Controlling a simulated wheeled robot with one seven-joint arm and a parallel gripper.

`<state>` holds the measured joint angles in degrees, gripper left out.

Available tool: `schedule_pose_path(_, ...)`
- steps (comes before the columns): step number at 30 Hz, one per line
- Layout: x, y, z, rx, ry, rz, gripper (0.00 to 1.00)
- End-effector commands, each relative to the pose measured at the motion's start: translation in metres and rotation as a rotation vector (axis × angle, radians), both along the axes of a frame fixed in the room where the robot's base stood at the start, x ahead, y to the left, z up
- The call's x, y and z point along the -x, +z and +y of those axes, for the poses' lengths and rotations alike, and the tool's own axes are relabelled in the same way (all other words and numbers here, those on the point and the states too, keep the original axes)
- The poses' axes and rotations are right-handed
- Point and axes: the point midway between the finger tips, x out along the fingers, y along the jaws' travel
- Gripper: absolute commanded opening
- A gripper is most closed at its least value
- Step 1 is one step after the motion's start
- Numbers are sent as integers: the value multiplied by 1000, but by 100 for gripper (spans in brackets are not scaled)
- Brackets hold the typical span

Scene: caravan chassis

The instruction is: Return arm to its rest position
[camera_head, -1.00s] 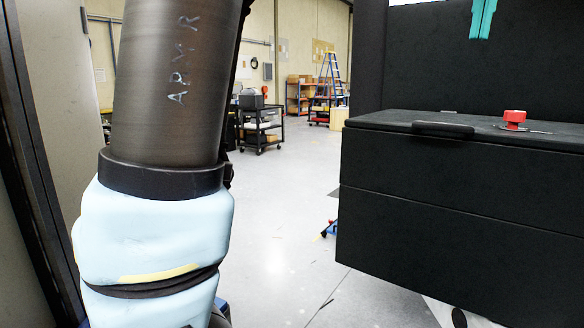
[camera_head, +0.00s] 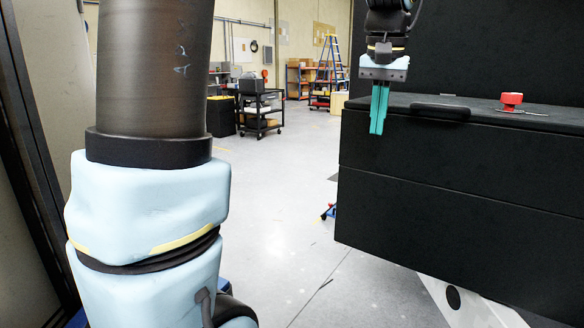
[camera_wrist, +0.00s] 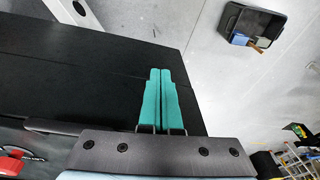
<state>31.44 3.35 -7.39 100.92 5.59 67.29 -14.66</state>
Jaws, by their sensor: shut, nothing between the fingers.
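My gripper (camera_head: 379,108) hangs in the upper middle of the head view, with its teal fingers pointing down. The fingers are shut together with nothing between them. They are in front of the left end of a black chest-like cabinet (camera_head: 450,180), near its top edge. In the wrist view my gripper (camera_wrist: 161,75) shows its two teal fingers side by side, with the black cabinet surface (camera_wrist: 90,70) to the left. Whether the fingers touch the cabinet cannot be told. My arm's large links fill the left of the head view.
A red knob (camera_head: 511,100) sits on the cabinet top by a dark handle (camera_head: 440,112). A black cart (camera_head: 260,112) and a blue ladder (camera_head: 331,58) stand far back. A dark bin (camera_wrist: 250,28) is on the floor. The middle floor (camera_head: 280,210) is mostly clear.

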Motion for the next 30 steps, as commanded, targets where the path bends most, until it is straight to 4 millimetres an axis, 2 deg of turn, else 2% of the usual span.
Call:
schedule_pose_path(1, -7, -31, 29, -2, 41, 16, 0)
schedule_pose_path(5, -10, -99, 94, 11, 126, 32, 0)
schedule_pose_path(6, -7, -120, 115, 15, 153, 35, 0)
schedule_pose_path(9, 10, -164, 161, 26, 223, 41, 0)
schedule_pose_path(12, 32, -197, 197, 34, 280, 43, 0)
schedule_pose_path(15, 51, -217, 220, 39, 322, 41, 0)
schedule_pose_path(18, 62, -228, 231, 42, 346, 39, 0)
schedule_pose_path(30, 66, -231, 233, 42, 349, 38, 0)
